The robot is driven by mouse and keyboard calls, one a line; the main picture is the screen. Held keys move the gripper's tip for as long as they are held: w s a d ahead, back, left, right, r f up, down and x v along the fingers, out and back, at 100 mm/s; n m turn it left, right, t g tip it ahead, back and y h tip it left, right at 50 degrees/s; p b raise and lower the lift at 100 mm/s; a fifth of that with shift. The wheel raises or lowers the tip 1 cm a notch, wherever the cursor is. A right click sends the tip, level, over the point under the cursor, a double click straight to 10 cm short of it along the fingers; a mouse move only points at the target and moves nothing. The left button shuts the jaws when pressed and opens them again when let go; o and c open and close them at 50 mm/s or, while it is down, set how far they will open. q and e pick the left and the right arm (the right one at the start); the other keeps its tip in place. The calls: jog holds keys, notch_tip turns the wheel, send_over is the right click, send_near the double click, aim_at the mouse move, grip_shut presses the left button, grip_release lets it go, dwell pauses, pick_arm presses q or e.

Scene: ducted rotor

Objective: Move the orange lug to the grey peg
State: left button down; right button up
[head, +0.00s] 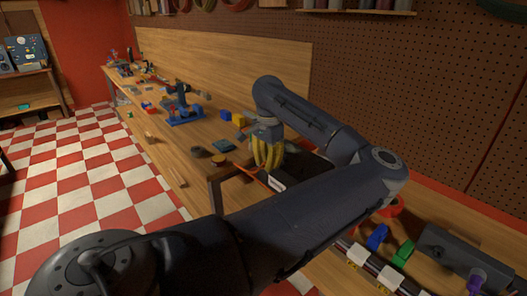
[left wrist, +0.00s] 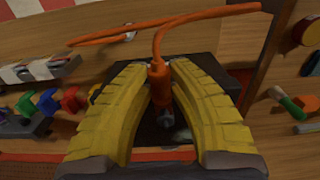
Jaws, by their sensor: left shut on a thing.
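My left gripper (head: 268,166) has thick yellow fingers and points down over a dark box-like part on the bench. In the left wrist view its fingers (left wrist: 160,105) are closed around the orange lug (left wrist: 157,80), a short orange cylinder with orange cord running from its top. A dark grey cylindrical tip (left wrist: 165,118) shows just below the lug; I cannot tell whether it is the grey peg or part of the lug. In the head view the lug is hidden by the fingers, and only orange cord (head: 247,172) shows beside them. My right gripper is not in view.
Blue (head: 377,237) and green (head: 403,253) pieces stand near a dark grey block (head: 455,250) at front right. A blue fixture (head: 185,115) and small blocks sit farther along the bench. A pegboard wall (head: 400,90) rises behind. My arm covers much of the front bench.

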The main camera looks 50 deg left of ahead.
pick_arm(q)
jog(key=shift+w+d, duration=0.1)
jog(key=shift+w, duration=1.35)
jog(key=c, duration=1.2)
grip_release()
notch_tip(320, 180, up, 12)
